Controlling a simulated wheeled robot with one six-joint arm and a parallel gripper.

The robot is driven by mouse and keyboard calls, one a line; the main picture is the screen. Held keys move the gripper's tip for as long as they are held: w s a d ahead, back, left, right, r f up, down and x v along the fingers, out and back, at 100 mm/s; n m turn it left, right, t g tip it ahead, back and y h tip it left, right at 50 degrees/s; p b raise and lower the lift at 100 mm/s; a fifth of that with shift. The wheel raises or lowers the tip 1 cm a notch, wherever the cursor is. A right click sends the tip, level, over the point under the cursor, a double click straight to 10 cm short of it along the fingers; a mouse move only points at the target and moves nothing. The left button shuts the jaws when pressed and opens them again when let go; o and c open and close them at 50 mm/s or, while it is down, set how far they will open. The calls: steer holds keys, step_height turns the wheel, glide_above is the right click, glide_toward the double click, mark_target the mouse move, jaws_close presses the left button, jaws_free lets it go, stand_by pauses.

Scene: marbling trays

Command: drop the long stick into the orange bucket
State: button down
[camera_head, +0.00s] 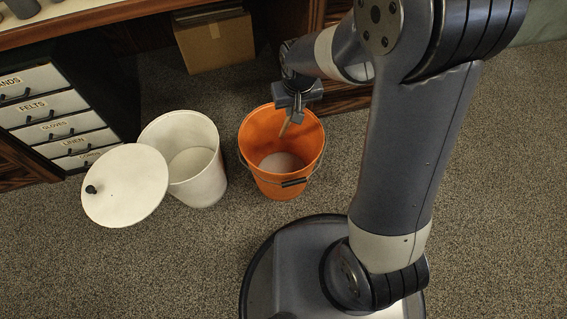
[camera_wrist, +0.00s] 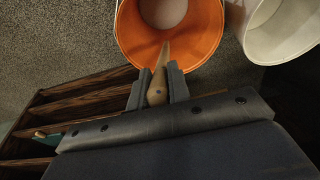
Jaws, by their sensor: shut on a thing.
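The orange bucket (camera_head: 264,178) stands upright on the carpet, with a pale patch at its bottom and a dark handle at its front. My gripper (camera_head: 291,108) is over the bucket's back rim, pointing down. It is shut on the long stick (camera_head: 284,127), a tan wooden piece whose lower end points into the bucket's opening. In the wrist view the stick (camera_wrist: 159,85) is between the two fingers (camera_wrist: 158,88) and tapers toward the orange bucket (camera_wrist: 190,55). The stick's upper part is hidden by my gripper.
A white bucket (camera_head: 208,190) stands open left of the orange one, with a round white lid (camera_head: 124,186) leaning beside it. A cardboard box (camera_head: 216,42) is behind. A drawer unit (camera_head: 58,120) with labelled drawers is at left, under a wooden bench (camera_head: 90,20). Carpet at the front left is clear.

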steer(key=c, duration=1.3)
jaws_free()
steer(key=shift+o, duration=0.2)
steer(key=shift+r, duration=0.1)
steer(key=r+p, duration=0.1)
steer(key=r, duration=0.2)
steer(key=s+r+p, duration=0.1)
steer(key=r, duration=0.3)
steer(key=s+r+p, duration=0.1)
steer(key=r, duration=0.2)
steer(key=shift+d+r, duration=0.15)
steer(key=shift+r, duration=0.1)
steer(key=f+b, duration=0.1)
steer(key=f, duration=0.2)
steer(key=w+f+b, duration=0.1)
steer(key=f, duration=0.3)
steer(key=w+f+b, duration=0.1)
steer(key=f, duration=0.2)
steer(key=shift+f, duration=0.3)
step_height(320, 180, up, 3)
steer(key=p, duration=0.3)
steer(key=shift+r, duration=0.15)
steer(key=shift+r+p, duration=0.8)
steer(key=shift+r, duration=0.3)
